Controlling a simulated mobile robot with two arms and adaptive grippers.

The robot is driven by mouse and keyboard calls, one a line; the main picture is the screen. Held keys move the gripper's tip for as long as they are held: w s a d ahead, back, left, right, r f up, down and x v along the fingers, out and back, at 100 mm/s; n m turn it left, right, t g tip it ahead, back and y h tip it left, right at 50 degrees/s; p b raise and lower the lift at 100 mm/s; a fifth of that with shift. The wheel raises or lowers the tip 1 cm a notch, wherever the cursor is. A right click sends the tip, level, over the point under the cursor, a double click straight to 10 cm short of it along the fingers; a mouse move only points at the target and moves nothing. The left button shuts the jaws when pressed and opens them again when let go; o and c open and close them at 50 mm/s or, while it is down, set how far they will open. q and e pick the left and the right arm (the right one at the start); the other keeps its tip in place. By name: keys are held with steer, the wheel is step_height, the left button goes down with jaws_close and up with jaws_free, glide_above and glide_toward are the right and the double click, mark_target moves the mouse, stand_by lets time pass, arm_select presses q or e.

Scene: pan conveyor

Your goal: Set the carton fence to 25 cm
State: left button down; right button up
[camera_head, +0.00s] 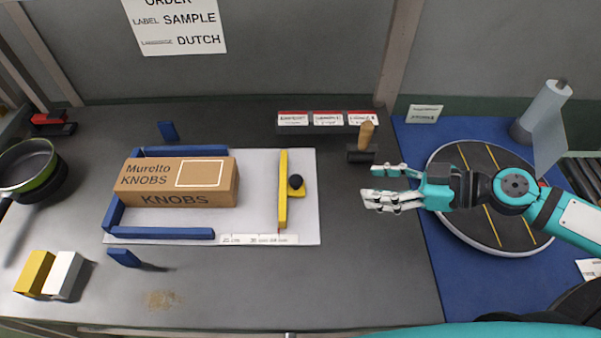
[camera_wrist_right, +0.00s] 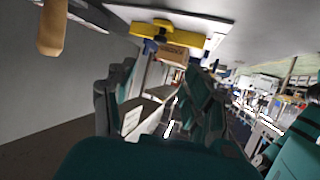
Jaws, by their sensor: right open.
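The yellow carton fence (camera_head: 283,190) stands upright across the right part of a white board (camera_head: 260,165). A black knob (camera_head: 296,182) sits on its yellow foot. The fence's near end is by the right end of the printed scale (camera_head: 258,239), right of the 25 cm mark. A brown Muretto knobs carton (camera_head: 176,182) lies on the board between blue rails, with a gap to the fence. My right gripper (camera_head: 370,185) is open and empty, right of the fence and apart from it. The fence also shows in the right wrist view (camera_wrist_right: 185,39). My left gripper is out of view.
A wooden-handled stamp (camera_head: 366,137) stands behind my right gripper, near a label rack (camera_head: 326,122). A round turntable (camera_head: 465,225) is under my right arm on a blue mat (camera_head: 420,150). Pans (camera_head: 28,165) and yellow and white blocks (camera_head: 35,272) are at left.

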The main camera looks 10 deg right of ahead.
mark_target(301, 181)
arm_select(q)
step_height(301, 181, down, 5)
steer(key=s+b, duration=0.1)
steer(key=b, duration=0.4)
arm_select(e)
steer(key=x, duration=0.5)
steer(key=shift+w+f, duration=0.1)
steer(key=shift+w+a+f+p, duration=0.1)
steer(key=shift+w+a+p, duration=0.2)
steer(key=shift+a+p, duration=0.25)
steer(key=shift+w+a+f+p, duration=0.1)
steer(key=shift+w+a+p, duration=0.3)
steer(key=shift+p, duration=0.25)
steer(key=p+x, duration=0.2)
steer(key=x, duration=0.6)
steer(key=shift+f, duration=0.25)
steer(key=shift+w+a+f, duration=0.15)
steer(key=shift+a+f, duration=0.1)
steer(key=shift+a, duration=0.15)
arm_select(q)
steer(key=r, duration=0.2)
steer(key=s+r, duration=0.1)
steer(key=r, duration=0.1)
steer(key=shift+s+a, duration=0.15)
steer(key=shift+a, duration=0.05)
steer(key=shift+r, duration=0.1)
arm_select(e)
jaws_close()
